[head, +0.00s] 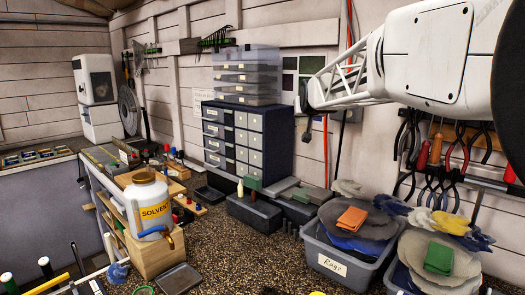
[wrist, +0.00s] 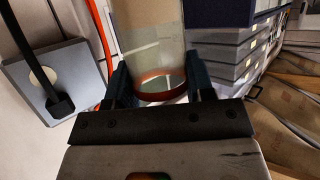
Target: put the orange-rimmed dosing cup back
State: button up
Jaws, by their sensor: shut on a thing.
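The dosing cup (wrist: 152,52) shows in the wrist view as a clear, see-through vessel with an orange rim facing the camera. My gripper (wrist: 161,82) is shut on it, with one dark finger on each side near the rim. The far end of the cup runs out of the top of the wrist view. In the head view my white arm reaches in from the upper right, and I cannot make out the cup there.
A solvent jug (head: 152,207) stands on a wooden stand at the left. Drawer cabinets (head: 247,140) stand at the back. Rag bins (head: 345,262) crowd the right. The speckled bench (head: 235,245) has free room in the middle. A grey wall box (wrist: 52,80) is at the wrist view's left.

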jog(key=w+a+f+n+y, duration=0.1)
jog(key=w+a+f, duration=0.1)
jog(key=a, duration=2.6)
jog(key=s+a+f+m+h, duration=0.15)
jog(key=s+a, duration=0.25)
jog(key=a, duration=0.9)
jog(key=s+a+f+m+h, duration=0.15)
jog(key=s+a, duration=0.25)
jog(key=a, duration=1)
jog(key=s+a+f+m+g+h, duration=0.3)
jog(key=s+a+f+m+h, duration=0.25)
jog(key=s+f, duration=0.55)
jog(key=s+d+f+m+g+h, duration=0.2)
jog(key=s+d+f+m+g, duration=0.1)
jog(key=s+f, duration=0.3)
jog(key=s+d+f+m+g+h, duration=0.3)
jog(key=s+d+f+m+g, duration=0.1)
jog(key=s+f, duration=0.3)
jog(key=shift+d+f+m+g+h, duration=0.35)
jog(key=shift+d+f+m, duration=0.1)
jog(key=shift+d+f, duration=0.15)
